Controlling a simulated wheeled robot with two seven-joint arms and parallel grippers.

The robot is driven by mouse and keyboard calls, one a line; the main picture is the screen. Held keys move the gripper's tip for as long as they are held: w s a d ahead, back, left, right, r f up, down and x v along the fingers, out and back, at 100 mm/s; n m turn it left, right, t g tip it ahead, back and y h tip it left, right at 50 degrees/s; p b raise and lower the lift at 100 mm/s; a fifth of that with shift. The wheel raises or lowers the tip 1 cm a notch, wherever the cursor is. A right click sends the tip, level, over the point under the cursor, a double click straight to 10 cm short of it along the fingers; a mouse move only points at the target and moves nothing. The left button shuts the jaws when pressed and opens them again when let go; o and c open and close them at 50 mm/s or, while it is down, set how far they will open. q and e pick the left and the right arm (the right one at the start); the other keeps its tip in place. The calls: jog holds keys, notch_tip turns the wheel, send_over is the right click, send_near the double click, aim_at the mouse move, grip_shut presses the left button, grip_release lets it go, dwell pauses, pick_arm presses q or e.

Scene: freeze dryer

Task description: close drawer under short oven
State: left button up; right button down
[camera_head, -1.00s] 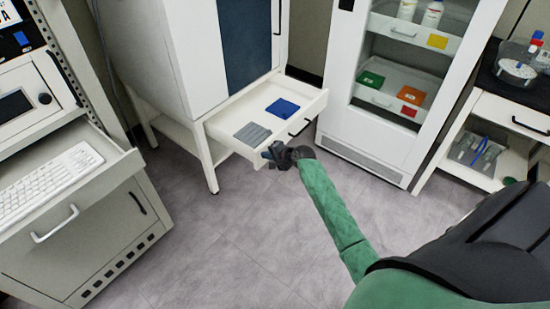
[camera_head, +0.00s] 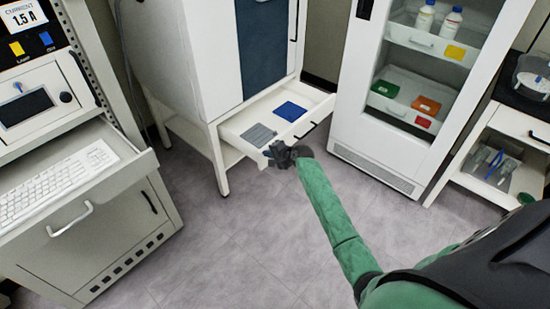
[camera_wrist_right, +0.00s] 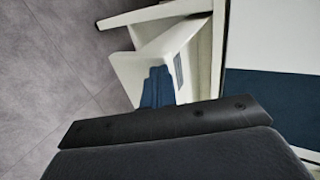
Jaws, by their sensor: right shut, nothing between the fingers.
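The white drawer (camera_head: 239,145) under the short oven (camera_head: 190,60), a white cabinet with a dark blue door, stands pulled out. A grey item (camera_head: 258,134) and a blue item (camera_head: 291,111) lie in it. My right gripper (camera_head: 268,154) is shut and empty at the outer side of the drawer's front panel, near its left end; contact is hard to tell. The drawer (camera_wrist_right: 160,40) also shows in the right wrist view, with the blue gripper fingers (camera_wrist_right: 158,88) at its panel. My left gripper is out of view.
A bench with a keyboard (camera_head: 60,185) on its own pulled-out shelf stands at left. A white glass-front cabinet (camera_head: 372,150) with bottles and coloured boxes stands right of the drawer. A side table (camera_head: 515,125) is at far right. The floor (camera_head: 215,245) in front is clear.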

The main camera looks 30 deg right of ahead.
jog(key=w, duration=0.1)
jog(key=w+a, duration=0.1)
jog(key=w, duration=0.1)
jog(key=w+a, duration=0.1)
jog(key=shift+w+r, duration=0.1)
jog(key=shift+w, duration=0.2)
pick_arm(q)
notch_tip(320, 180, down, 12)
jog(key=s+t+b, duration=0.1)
jog(key=b, duration=0.3)
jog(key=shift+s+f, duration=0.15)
pick_arm(e)
jog(key=w+a, duration=0.3)
jog(key=w, duration=0.5)
jog(key=w+a, duration=0.4)
jog(key=w, duration=0.5)
jog(key=shift+w, duration=0.15)
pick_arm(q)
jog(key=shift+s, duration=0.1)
